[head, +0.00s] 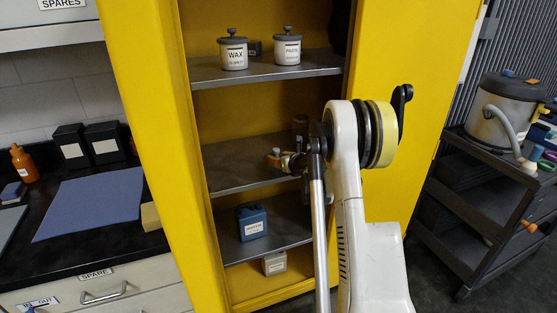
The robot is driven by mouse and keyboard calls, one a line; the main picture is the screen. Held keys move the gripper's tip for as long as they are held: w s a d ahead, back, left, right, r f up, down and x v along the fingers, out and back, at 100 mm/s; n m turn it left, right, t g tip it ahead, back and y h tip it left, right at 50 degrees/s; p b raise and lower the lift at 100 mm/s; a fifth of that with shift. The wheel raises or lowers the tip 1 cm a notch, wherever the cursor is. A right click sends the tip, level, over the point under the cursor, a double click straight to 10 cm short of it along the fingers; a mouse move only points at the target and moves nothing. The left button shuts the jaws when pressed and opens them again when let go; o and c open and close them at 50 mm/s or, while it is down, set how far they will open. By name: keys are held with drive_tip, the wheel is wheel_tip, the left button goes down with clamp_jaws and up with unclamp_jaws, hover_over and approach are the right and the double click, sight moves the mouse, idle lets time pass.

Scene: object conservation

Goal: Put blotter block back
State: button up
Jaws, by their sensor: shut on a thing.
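My gripper (290,161) is at the middle shelf (232,168) of the open yellow cabinet (148,100), seen in the head view. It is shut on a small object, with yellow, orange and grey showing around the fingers. My arm hides much of this area, so I cannot tell the object's shape or whether it touches the shelf. No label reading blotter block is legible. A tan block (150,216) lies on the black counter at the left, beside the cabinet.
Two lidded jars, WAX (233,53) and PASTE (287,49), stand on the top shelf. A blue labelled box (252,222) is on the lower shelf, a pale container (274,264) below it. A blue mat (92,203) covers part of the counter. A dark cart (470,215) stands right.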

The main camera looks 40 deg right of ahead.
drive_tip(key=o, duration=1.3)
drive_tip(key=shift+f, duration=0.1)
drive_tip(key=shift+s+r, duration=0.35)
drive_tip(key=shift+p+v, duration=1.9)
drive_tip(key=shift+v, duration=3.7)
